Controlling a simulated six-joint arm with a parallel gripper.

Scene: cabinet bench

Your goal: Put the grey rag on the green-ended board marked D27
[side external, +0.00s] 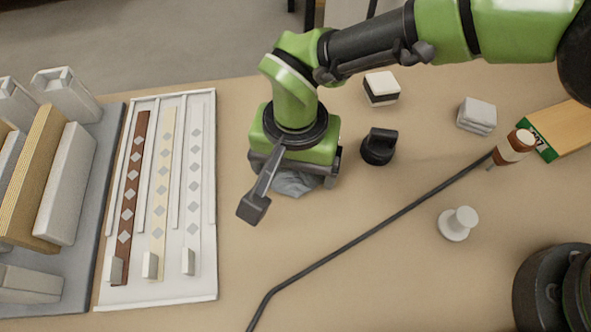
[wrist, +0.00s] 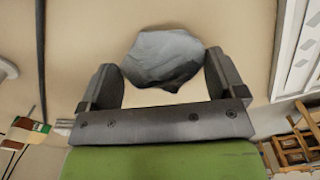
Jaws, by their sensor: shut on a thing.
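The grey rag (wrist: 162,60) is a crumpled bundle between the two fingers of my gripper (wrist: 160,68) in the wrist view. My gripper is shut on it. In the side view the rag (side external: 296,184) shows partly below my gripper (side external: 292,174), low over the bench; I cannot tell whether it touches the bench. The green-ended board (side external: 568,127) lies at the right edge of the side view, well apart from the rag. Its green end carries a white mark, too small to read surely. A green-ended board also shows at the left of the wrist view (wrist: 32,125).
A brown bottle (side external: 514,147) is by the board's green end. A black cable (side external: 370,232) crosses the bench. A black knob (side external: 379,147), a black-and-white block (side external: 381,87), a pale stack (side external: 477,115) and a white spool (side external: 457,223) stand between. A white tray (side external: 207,285) is left.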

